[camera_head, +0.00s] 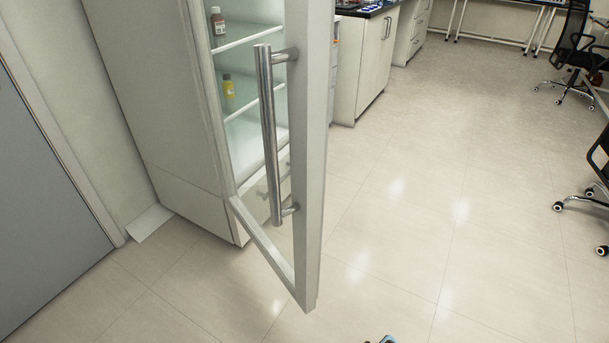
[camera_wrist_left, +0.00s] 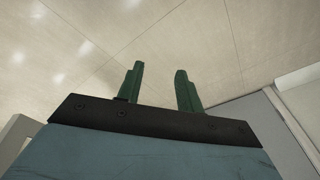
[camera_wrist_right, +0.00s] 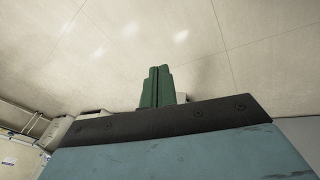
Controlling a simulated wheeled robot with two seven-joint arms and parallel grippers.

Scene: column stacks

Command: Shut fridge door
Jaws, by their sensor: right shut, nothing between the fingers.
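The fridge door (camera_head: 312,170) stands open in the head view, its white frame swung out toward me. A long metal handle (camera_head: 268,135) runs upright along it. The fridge (camera_head: 165,110) is behind it, with lit shelves showing. My left gripper (camera_wrist_left: 160,85) is open and empty in the left wrist view, with floor behind its green fingers. My right gripper (camera_wrist_right: 158,72) is shut and empty in the right wrist view, its green fingers together. Neither gripper is seen touching the door. In the head view only a small piece of my arm shows at the bottom edge.
A brown bottle (camera_head: 217,22) and a yellow bottle (camera_head: 228,87) stand on the fridge shelves. White cabinets (camera_head: 362,65) line the wall behind the door. Office chairs (camera_head: 575,50) are at the far right. The tiled floor (camera_head: 430,220) right of the door is clear.

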